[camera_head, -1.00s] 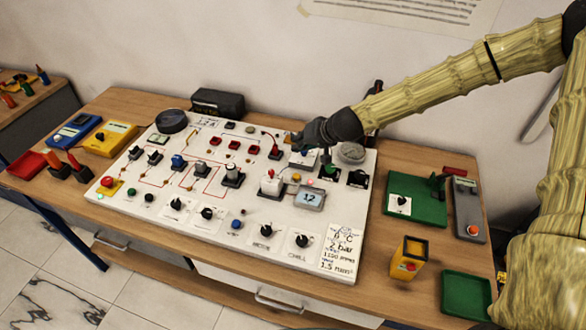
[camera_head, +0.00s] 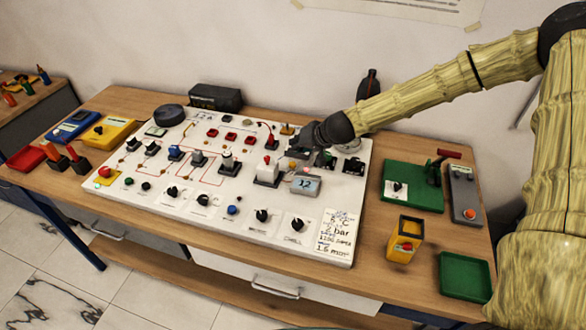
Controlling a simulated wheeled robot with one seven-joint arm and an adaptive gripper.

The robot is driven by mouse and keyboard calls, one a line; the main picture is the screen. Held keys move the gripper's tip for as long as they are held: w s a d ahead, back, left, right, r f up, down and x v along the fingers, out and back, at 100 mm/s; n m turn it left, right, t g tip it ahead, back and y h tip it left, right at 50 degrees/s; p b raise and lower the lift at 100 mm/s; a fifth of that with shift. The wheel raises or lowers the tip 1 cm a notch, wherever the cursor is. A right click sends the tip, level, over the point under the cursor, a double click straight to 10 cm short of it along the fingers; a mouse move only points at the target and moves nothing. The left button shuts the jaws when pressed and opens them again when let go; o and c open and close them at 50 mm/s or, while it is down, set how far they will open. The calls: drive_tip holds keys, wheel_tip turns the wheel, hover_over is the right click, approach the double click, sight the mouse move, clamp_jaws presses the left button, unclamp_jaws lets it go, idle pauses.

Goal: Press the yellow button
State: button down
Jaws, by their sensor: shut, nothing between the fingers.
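The white panel (camera_head: 215,225) lies on the wooden table with many switches, knobs and buttons. A small yellow-orange button (camera_head: 292,166) shows on it, just left of and above the grey display reading 12 (camera_head: 305,184). My gripper (camera_head: 302,158) reaches in from the right, low over the panel's upper right part. Its dark fingers are shut and empty, very close to the small button. I cannot tell whether they touch it. The gripper hides part of the panel around there.

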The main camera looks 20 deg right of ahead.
sight(292, 165)
drive_tip(key=f, duration=0.1)
drive_tip(key=w+f+b, duration=0.1)
drive_tip(key=f, duration=0.1)
drive_tip(key=shift+s+r, duration=0.2)
drive_tip(key=shift+s, duration=0.15)
drive_tip(key=shift+w+f, duration=0.15)
idle(0.9)
drive_tip(key=shift+f+b, duration=0.35)
drive_tip(key=shift+b, duration=0.15)
